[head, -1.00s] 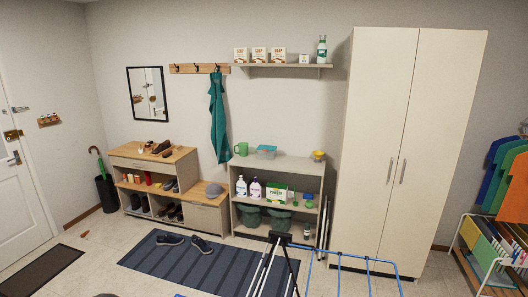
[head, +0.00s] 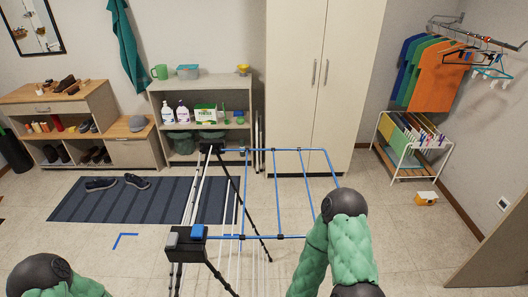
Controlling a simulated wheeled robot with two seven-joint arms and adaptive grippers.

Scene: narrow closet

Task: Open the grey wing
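A folding drying rack with black joints (head: 188,247) stands in the middle of the floor. Its blue wing (head: 303,172) is spread out flat to the right. Pale grey-white bars (head: 194,198) hang steeply down at the rack's left side; they look like the grey wing, folded down. A grey block (head: 171,239) and a blue block (head: 198,231) sit on the rack's near black joint. My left arm shows at the bottom left and my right arm at the bottom, right of the rack. Neither gripper is in the picture.
A striped dark rug (head: 115,200) with shoes (head: 137,181) lies left of the rack. A blue corner mark (head: 124,236) is on the floor. A tall cabinet (head: 292,80) stands behind the blue wing. A clothes stand (head: 408,150) is at the right.

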